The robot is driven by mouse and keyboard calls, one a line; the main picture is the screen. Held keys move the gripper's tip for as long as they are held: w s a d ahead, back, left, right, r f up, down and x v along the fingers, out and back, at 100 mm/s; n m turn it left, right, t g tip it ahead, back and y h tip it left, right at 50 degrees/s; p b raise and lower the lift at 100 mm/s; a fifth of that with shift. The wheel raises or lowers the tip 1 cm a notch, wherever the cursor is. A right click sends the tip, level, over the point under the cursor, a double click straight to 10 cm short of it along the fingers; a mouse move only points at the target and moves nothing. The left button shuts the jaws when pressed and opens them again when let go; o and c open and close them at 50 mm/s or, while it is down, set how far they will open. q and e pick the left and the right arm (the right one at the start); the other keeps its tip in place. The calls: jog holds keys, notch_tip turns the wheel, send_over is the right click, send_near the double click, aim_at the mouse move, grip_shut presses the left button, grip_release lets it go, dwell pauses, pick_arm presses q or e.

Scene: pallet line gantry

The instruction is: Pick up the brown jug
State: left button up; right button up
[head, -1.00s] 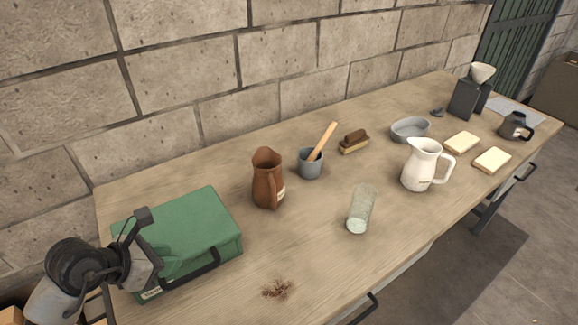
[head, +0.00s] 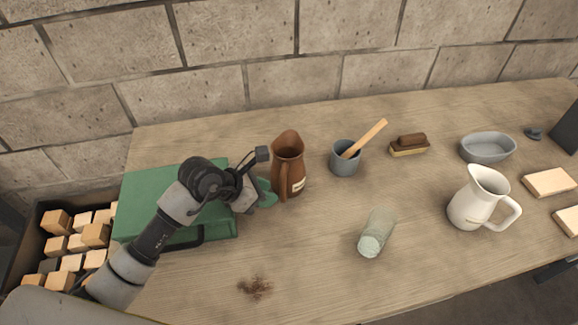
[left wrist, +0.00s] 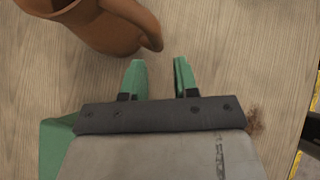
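The brown jug (head: 291,160) stands upright on the wooden table, its handle turned toward the camera. In the left wrist view the jug (left wrist: 108,22) is at the upper left, cut off by the top edge, its handle near the fingertips. My left gripper (head: 266,196) is beside the jug, over the right edge of the green case. In the left wrist view its green fingers (left wrist: 159,68) are spread, with only bare table showing between them. The handle lies just beyond the tips and is not between them. My right gripper is not in view.
The green case (head: 145,193) lies under my left arm. A grey cup (head: 344,161) with a wooden-handled tool stands right of the jug. A clear glass (head: 376,233), a white pitcher (head: 470,205) and a brush (head: 409,145) are farther right. Brown crumbs (head: 255,287) lie in front.

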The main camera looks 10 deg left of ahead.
aim_at(283, 194)
pick_arm(q)
jog(key=shift+w+d+f+p, duration=0.25)
jog(key=shift+w+d+p, duration=0.15)
jog(key=shift+d, duration=0.15)
jog(key=p+x, duration=0.1)
jog(key=x, duration=0.2)
jog(key=shift+w+d, duration=0.15)
jog(key=shift+w, duration=0.15)
jog(key=shift+w+d+f, duration=0.25)
jog(key=shift+f, duration=0.25)
grip_shut()
jog(key=shift+r, duration=0.1)
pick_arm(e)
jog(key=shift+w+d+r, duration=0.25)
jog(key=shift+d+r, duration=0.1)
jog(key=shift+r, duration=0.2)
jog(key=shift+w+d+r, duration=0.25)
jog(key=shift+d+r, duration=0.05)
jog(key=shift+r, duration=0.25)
